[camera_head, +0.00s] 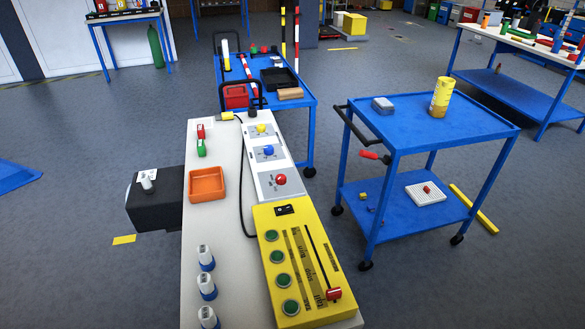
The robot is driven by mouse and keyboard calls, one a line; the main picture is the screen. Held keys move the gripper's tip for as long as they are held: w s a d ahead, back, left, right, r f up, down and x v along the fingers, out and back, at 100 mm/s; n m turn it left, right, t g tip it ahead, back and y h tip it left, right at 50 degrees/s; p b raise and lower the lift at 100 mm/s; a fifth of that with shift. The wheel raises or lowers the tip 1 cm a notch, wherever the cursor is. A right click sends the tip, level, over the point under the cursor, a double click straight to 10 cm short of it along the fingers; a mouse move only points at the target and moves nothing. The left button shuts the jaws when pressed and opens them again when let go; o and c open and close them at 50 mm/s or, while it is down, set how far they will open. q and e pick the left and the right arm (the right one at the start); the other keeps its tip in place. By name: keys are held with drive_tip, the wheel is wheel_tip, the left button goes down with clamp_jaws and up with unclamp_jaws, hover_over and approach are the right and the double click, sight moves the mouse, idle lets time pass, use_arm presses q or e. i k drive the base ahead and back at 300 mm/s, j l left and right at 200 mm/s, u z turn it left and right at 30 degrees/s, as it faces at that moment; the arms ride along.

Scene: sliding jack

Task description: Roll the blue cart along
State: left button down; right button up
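A blue two-shelf cart (430,129) stands at the centre right, with a black handle (366,122) at its left end and dark caster wheels on the floor. A second blue cart (307,98) stands farther back at the centre, loaded with a red box, a black tray and other items. Neither of my grippers shows in the head view.
A white bench (220,240) with a yellow control panel (298,265) and an orange tray (207,184) fills the centre foreground, left of the nearer cart. A blue-legged table (510,83) stands at the back right. Grey floor (520,260) is open at the right.

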sight(411, 129)
drive_tip(key=k+j+z, duration=0.15)
drive_tip(key=z, duration=0.55)
